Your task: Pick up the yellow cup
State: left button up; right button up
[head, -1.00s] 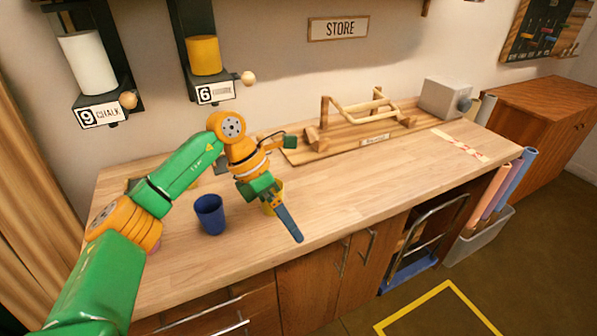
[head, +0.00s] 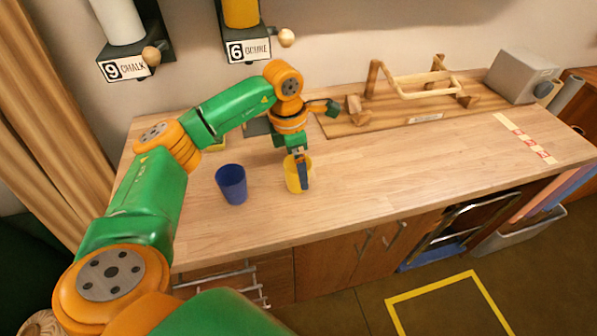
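The yellow cup (head: 291,176) stands upright on the wooden worktop, to the right of a blue cup. My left gripper (head: 302,172) points down at the yellow cup. One dark blue finger crosses the right part of the cup on the near side. The other finger is hidden, so I cannot tell whether the fingers are closed on the cup wall or apart. My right gripper is not in view.
The blue cup (head: 232,184) stands close to the left of the yellow cup. A wooden rack (head: 390,117) and a grey box (head: 520,76) are at the back right. Chalk and ochre dispensers hang on the wall.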

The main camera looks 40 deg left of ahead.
pick_arm(q)
jog(key=shift+w+a, duration=0.1)
jog(key=c, duration=1.2)
jog(key=shift+r, duration=0.15)
jog(key=s+d+r+b, duration=0.1)
jog(key=s+d+r, duration=0.2)
jog(key=s+r, duration=1.05)
jog(key=w+d+f+m+g, duration=0.1)
jog(key=d+f+m, duration=0.3)
jog(key=m, duration=1)
jog(key=w+d+f+m+g, duration=0.1)
jog(key=d+f+m, duration=0.2)
jog(key=m, duration=1)
notch_tip(320, 180, down, 4)
jog(key=shift+d+r+m+y, duration=0.2)
jog(key=shift+d+m+y, duration=0.15)
jog(key=shift+m+y, duration=0.05)
